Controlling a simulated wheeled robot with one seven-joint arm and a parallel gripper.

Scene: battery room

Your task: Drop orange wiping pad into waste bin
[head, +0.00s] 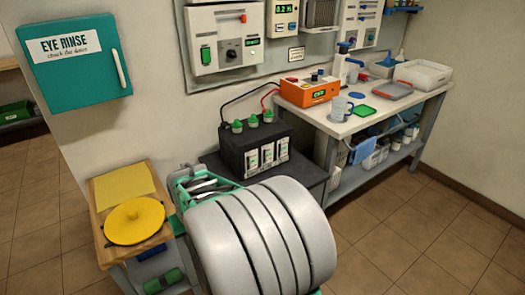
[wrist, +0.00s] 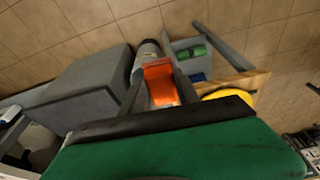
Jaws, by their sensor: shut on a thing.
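My gripper (wrist: 158,76) shows in the wrist view with its two dark fingers on either side of the orange wiping pad (wrist: 161,88). It is shut on the pad and holds it up above the floor area. Just beyond the pad is a grey, round-sided object (wrist: 148,52), partly covered by the pad; I cannot tell whether it is the waste bin. In the head view my large grey arm hides my gripper and the pad. No waste bin can be made out clearly there.
A wooden-topped cart (head: 158,242) carries a yellow sheet (head: 124,184) and a round yellow lid-like thing (head: 134,221). A dark stand (head: 308,178) holds a black battery (head: 240,152). The white workbench (head: 395,112) is at right. Tiled floor is free at front right.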

